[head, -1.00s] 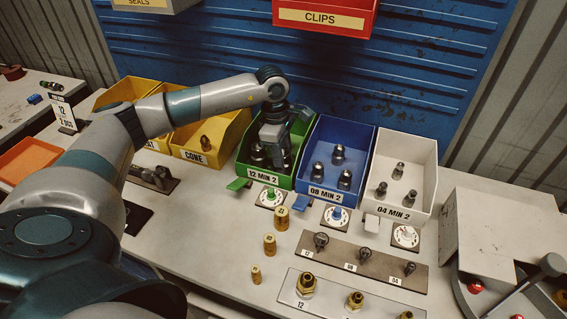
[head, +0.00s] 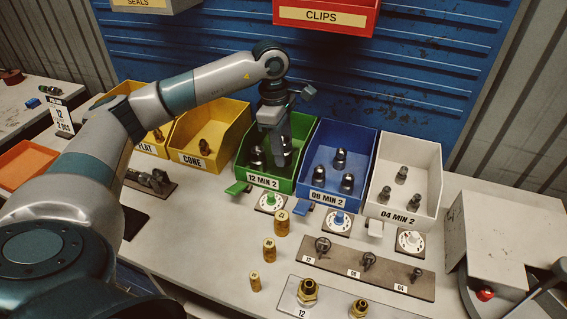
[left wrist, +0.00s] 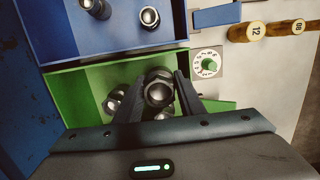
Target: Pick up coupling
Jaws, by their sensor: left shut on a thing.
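My left gripper (head: 281,148) points down into the green bin (head: 266,181) labelled 12 MIN 2. It is shut on a dark metal coupling (head: 287,145). Another dark coupling (head: 257,156) stands in the bin to the left of the fingers. Below the held one, other couplings (left wrist: 112,103) show partly hidden in the left wrist view. My right gripper is in neither view.
A blue bin (head: 330,199) and a white bin (head: 400,215) with couplings stand close on the right. A yellow CONE bin (head: 203,165) is on the left. Dials, brass pieces (head: 269,250) and a rack (head: 368,267) with fittings occupy the bench in front.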

